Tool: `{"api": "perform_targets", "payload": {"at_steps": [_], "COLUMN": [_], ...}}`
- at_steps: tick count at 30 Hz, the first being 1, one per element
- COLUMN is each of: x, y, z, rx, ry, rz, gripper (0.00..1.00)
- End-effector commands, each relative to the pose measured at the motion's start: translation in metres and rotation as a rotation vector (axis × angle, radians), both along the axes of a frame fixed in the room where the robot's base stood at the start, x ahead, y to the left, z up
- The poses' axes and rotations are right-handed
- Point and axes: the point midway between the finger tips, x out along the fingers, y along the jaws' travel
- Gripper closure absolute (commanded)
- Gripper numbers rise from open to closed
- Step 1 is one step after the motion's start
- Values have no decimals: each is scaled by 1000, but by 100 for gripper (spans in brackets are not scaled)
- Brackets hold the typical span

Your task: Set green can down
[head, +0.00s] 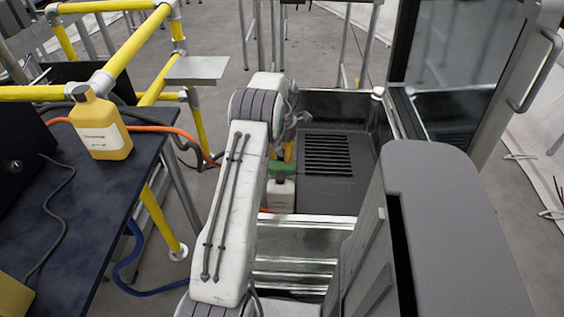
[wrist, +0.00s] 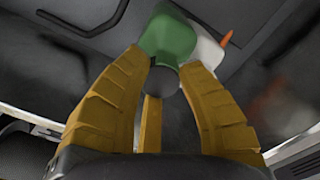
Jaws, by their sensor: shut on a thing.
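The green can (wrist: 168,38) shows in the wrist view between and beyond the tips of the yellow fingers of my gripper (wrist: 164,66). The fingers are shut on it. In the head view, a small part of the green can (head: 281,167) shows beside my white arm, below my gripper (head: 289,152). My arm hides much of both there. I cannot tell whether the can's base touches the surface under it.
A white bottle (head: 281,194) stands close to the can; in the wrist view this white bottle (wrist: 206,55) has an orange tip. A dark slotted panel (head: 328,155) lies to the right. A yellow bottle (head: 102,128) stands on the dark table (head: 113,190) at left.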

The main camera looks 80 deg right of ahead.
Motion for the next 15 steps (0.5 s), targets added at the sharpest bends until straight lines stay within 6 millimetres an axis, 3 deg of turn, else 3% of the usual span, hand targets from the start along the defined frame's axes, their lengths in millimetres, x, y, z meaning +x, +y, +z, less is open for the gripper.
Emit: {"api": "perform_targets", "payload": {"at_steps": [9,15], "x": [0,0], "y": [0,-1], "z": [-30,-35], "rx": [0,-4], "ry": [0,0], "rz": [0,0], "gripper": [100,100]}}
